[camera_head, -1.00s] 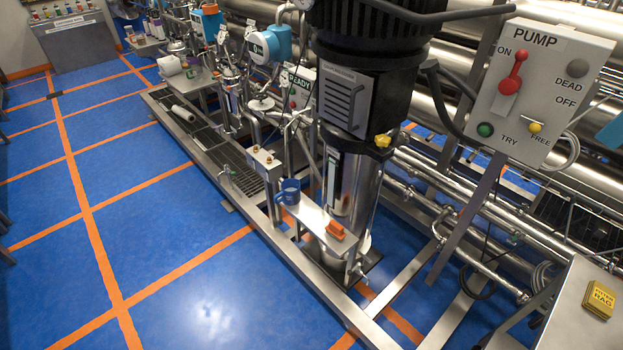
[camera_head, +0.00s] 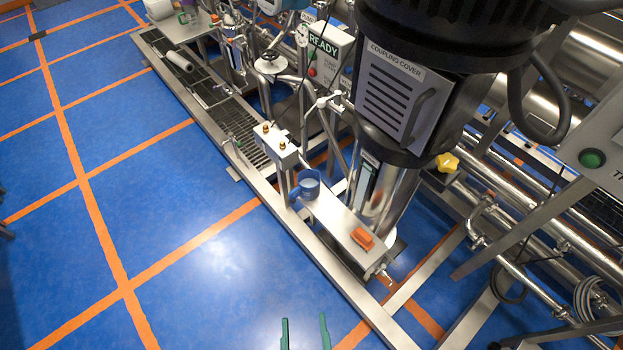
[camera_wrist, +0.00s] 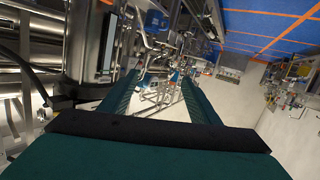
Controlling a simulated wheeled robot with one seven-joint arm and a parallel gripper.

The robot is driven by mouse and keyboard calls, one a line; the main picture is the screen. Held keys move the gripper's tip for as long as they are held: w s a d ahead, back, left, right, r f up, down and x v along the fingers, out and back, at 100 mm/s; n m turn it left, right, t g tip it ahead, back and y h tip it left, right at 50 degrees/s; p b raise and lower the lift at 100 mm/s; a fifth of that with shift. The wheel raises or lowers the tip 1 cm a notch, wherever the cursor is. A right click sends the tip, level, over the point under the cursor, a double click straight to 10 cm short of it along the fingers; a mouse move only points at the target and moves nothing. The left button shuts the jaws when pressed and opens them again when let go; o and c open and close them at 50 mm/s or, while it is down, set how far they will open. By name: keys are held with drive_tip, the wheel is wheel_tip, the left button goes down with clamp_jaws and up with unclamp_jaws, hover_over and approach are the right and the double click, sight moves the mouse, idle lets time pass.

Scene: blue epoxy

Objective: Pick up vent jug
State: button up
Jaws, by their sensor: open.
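The vent jug looks to be the blue jug (camera_head: 309,184), standing upright at the far left end of a narrow steel shelf (camera_head: 331,214) in the head view. Its open top shows and its handle points left. My gripper (camera_head: 304,332) shows as two green fingertips at the bottom edge of the head view, apart and empty. It is lower in the picture than the jug and clear of it. In the wrist view the gripper (camera_wrist: 160,85) has both green fingers spread with nothing between them. I cannot pick out the jug for certain in the wrist view.
An orange block (camera_head: 362,239) lies at the shelf's near end. A steel block with brass fittings (camera_head: 275,146) stands just left of the jug. The large pump with its coupling cover (camera_head: 400,95) rises behind the shelf. Blue floor (camera_head: 215,260) lies open at left.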

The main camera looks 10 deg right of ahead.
drive_tip(key=w+f+n+t+y, duration=0.1)
drive_tip(key=w+f+n, duration=0.45)
drive_tip(key=w, duration=0.35)
drive_tip(key=w+f+n+t+y, duration=0.1)
drive_tip(key=w+f+n+t, duration=0.1)
drive_tip(key=w+f+n, duration=0.5)
drive_tip(key=n+g+y, duration=0.2)
drive_tip(key=n+y, duration=0.1)
drive_tip(key=n, duration=0.5)
approach(295, 193)
drive_tip(key=shift+f+x, duration=0.25)
drive_tip(key=shift+x, duration=1.45)
drive_tip(key=shift+f+x, duration=0.25)
drive_tip(key=shift+x, duration=1.5)
drive_tip(key=shift+f+x, duration=0.25)
drive_tip(key=shift+x, duration=1.45)
clamp_jaws()
